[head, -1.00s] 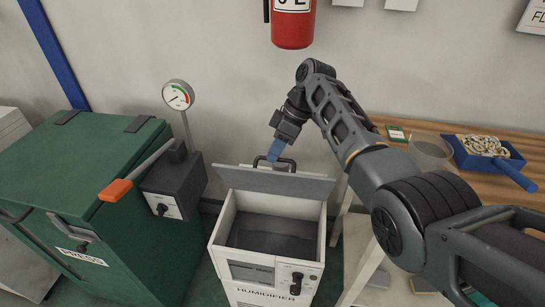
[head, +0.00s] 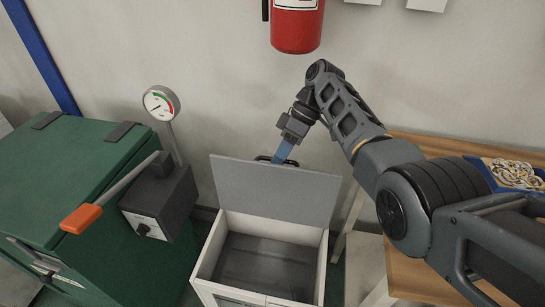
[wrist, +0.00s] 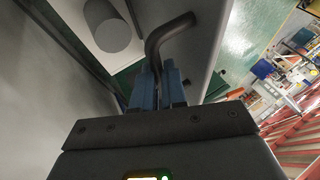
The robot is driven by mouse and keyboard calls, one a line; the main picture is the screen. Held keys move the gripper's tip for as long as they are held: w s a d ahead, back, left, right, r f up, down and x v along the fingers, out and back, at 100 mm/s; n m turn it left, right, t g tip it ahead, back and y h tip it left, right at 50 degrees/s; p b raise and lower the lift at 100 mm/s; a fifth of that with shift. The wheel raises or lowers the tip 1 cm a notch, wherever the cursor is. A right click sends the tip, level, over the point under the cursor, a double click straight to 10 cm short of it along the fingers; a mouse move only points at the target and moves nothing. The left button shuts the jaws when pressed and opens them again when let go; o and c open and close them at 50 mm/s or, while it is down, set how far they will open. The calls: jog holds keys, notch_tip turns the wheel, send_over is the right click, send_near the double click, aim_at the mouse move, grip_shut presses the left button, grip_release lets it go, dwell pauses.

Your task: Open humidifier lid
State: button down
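The humidifier (head: 208,262) is a white box at the bottom centre of the head view. Its grey lid (head: 275,190) stands steeply raised at the back, and the dark inside is open to view. My gripper (head: 282,156) is behind the lid's top edge, at the dark lid handle (head: 263,158), mostly hidden there by the lid. In the wrist view the blue fingers (wrist: 158,85) are closed around one end of the bent handle (wrist: 168,35).
The green press (head: 75,180) and a dark box with a gauge (head: 161,103) and orange-tipped lever (head: 82,218) stand left. A wooden table (head: 420,272) with a blue tray (head: 492,173) is right. A fire extinguisher (head: 297,25) hangs behind.

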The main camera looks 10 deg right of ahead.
jog(key=shift+s+d+f, duration=0.1)
jog(key=shift+d, duration=0.45)
jog(key=c, duration=1.4)
grip_release()
jog(key=shift+s, duration=0.1)
jog(key=shift+o, duration=1.2)
jog(key=shift+a+r, duration=0.25)
jog(key=shift+a, duration=0.05)
jog(key=shift+r, duration=0.1)
jog(key=b+v, duration=0.1)
jog(key=v, duration=0.6)
jog(key=shift+d+r, duration=0.15)
jog(key=shift+r, duration=0.1)
